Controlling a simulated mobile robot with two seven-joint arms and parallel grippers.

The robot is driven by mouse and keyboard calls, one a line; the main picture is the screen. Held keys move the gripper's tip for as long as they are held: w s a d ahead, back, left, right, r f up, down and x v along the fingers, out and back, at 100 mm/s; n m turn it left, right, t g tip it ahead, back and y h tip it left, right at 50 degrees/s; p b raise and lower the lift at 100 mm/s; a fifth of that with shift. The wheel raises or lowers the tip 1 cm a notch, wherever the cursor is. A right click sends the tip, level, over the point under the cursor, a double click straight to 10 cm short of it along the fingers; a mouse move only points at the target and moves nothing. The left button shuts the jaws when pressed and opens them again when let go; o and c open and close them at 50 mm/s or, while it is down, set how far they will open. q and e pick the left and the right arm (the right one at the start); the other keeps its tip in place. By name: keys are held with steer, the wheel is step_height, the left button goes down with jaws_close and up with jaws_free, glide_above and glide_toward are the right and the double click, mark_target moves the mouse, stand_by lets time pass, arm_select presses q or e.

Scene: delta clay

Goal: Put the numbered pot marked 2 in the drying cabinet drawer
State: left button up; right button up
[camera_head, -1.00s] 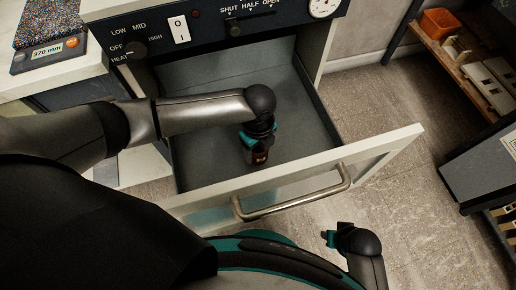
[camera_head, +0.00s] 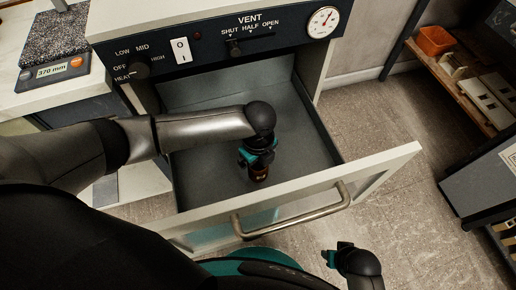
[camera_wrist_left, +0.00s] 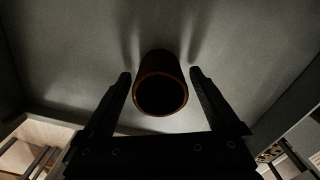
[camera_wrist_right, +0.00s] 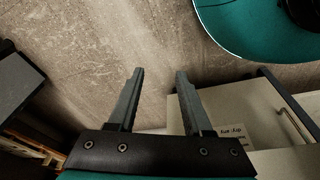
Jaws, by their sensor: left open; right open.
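The drying cabinet drawer (camera_head: 205,190) is pulled open, with its white front and metal handle (camera_head: 292,212) toward me. A small brown pot (camera_head: 259,172) is in the drawer, mostly hidden below my left gripper (camera_head: 257,160). The left wrist view shows the round, open-mouthed pot (camera_wrist_left: 160,92) between the tips of my left gripper (camera_wrist_left: 160,85), with gaps on both sides. The fingers are open. No number shows on the pot in these views. My right gripper (camera_head: 332,257) is open and empty outside the drawer, above the floor; its spread fingers show in the right wrist view (camera_wrist_right: 155,85).
The cabinet panel (camera_head: 200,55) with knob, switch and vent slider is above the drawer. A scale (camera_head: 52,70) stands on the left counter. A shelf with an orange bin (camera_head: 436,41) is at the right. Floor (camera_head: 385,125) between them is clear.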

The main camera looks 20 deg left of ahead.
arm_select(q)
step_height(320, 180, up, 4)
steer(key=shift+r+p, duration=0.15)
steer(key=shift+p, duration=0.8)
step_height(320, 180, up, 7)
steer(key=p, duration=0.3)
arm_select(e)
steer(key=s+d+f, duration=0.5)
steer(key=s+f, duration=0.1)
steer(key=shift+s+d+f+h, duration=0.25)
steer(key=shift+s+d+h, duration=0.05)
steer(key=shift+s, duration=0.1)
